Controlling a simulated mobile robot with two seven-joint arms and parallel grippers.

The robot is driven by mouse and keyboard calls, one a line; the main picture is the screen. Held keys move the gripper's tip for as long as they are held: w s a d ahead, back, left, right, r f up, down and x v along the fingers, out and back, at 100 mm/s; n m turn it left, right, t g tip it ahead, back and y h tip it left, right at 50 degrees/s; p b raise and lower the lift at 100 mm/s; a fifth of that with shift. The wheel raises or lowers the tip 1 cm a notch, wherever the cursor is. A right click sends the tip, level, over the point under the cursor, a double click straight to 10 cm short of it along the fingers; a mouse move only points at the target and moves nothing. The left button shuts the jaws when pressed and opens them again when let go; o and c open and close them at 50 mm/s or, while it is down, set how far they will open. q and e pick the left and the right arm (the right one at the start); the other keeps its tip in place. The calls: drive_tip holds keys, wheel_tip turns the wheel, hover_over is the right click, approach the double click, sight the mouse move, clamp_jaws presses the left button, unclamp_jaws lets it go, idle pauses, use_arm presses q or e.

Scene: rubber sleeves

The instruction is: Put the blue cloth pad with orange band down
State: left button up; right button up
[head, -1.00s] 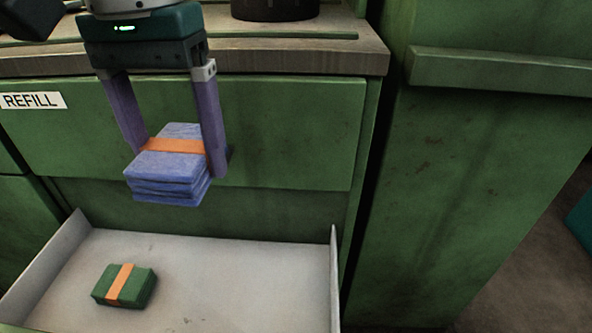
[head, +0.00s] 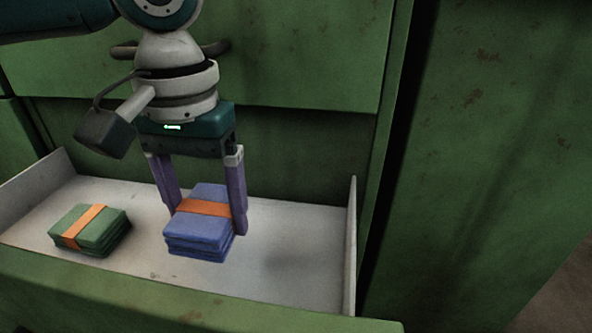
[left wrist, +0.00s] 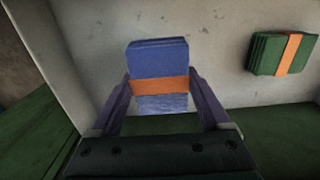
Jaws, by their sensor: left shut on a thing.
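The blue cloth pad with orange band (head: 199,240) is a folded stack between the purple fingers of my left gripper (head: 205,222). The gripper is shut on it and points down inside the open drawer (head: 300,240). In the left wrist view the pad (left wrist: 158,58) sits between the fingertips (left wrist: 160,95) over the drawer's pale floor. I cannot tell whether its underside touches the floor. A green cloth pad with an orange band (head: 98,238) lies on the drawer floor to the left; it also shows in the left wrist view (left wrist: 268,55). My right gripper is not in view.
The drawer has a thin right side wall (head: 350,245), a left side wall (head: 38,184) and a green front (head: 190,305). A closed green drawer front (head: 310,60) is above and behind. Bare drawer floor lies right of the blue pad.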

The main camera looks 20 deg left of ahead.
use_arm(q)
wheel_tip(320, 180, down, 6)
drive_tip(key=b, duration=0.3)
drive_tip(key=shift+r, duration=0.2)
drive_tip(key=shift+f, duration=0.1)
drive_tip(key=o, duration=1)
